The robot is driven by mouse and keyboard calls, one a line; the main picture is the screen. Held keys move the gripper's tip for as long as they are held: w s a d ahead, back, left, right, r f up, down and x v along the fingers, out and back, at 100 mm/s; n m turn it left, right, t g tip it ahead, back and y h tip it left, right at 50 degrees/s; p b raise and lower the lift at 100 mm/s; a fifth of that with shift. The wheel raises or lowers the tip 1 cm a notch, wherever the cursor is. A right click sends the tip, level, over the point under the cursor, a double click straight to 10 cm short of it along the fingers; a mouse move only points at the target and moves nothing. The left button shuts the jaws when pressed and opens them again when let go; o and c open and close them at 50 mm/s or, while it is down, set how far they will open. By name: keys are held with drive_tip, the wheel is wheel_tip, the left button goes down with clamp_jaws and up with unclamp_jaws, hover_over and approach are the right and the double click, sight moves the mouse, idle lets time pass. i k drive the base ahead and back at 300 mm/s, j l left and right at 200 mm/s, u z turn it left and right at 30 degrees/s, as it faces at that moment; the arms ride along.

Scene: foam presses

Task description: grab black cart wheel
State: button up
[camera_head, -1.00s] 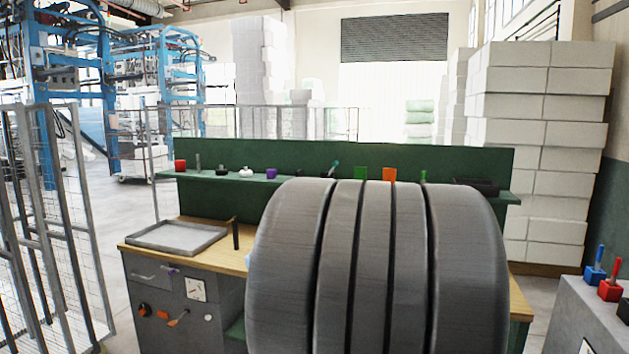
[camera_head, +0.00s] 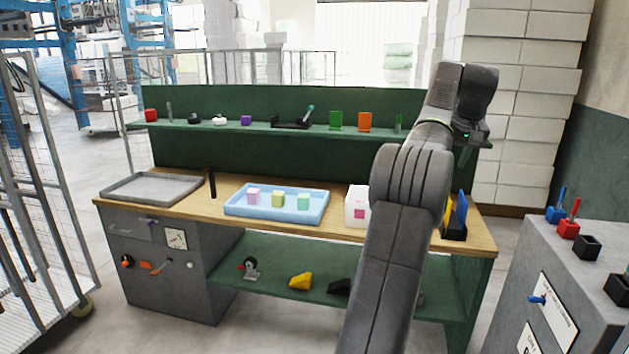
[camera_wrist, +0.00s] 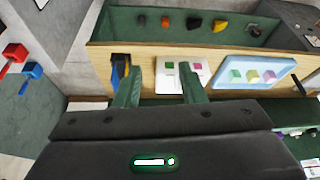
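A small dark caster-like wheel (camera_head: 249,268) with a pale centre stands on the green lower shelf of the workbench, towards its left end; I take it for the black cart wheel. It seems to show small at the top right of the wrist view (camera_wrist: 253,30), where the scene appears upside down. My gripper (camera_wrist: 162,76) is open, its two green fingers apart with nothing between them. In the head view my arm rises over the bench's right side, with the gripper high and far from the wheel.
The lower shelf (camera_head: 285,262) also holds a yellow block (camera_head: 300,281) and a black piece (camera_head: 339,286). On the benchtop are a grey tray (camera_head: 150,188), a blue tray (camera_head: 232,205) with cubes and a white box (camera_head: 356,205). A grey cabinet (camera_head: 560,270) stands at right.

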sight(195, 119)
drive_tip(key=i+j+u, duration=0.3)
drive_tip(key=u, duration=0.15)
drive_tip(key=i+j+u, duration=0.1)
drive_tip(key=i+u, duration=0.3)
drive_tip(key=i+j+u, duration=0.2)
drive_tip(key=i, duration=1.45)
drive_tip(key=i+l+u, duration=0.15)
drive_tip(key=i+l, duration=0.15)
drive_tip(key=i, duration=1.35)
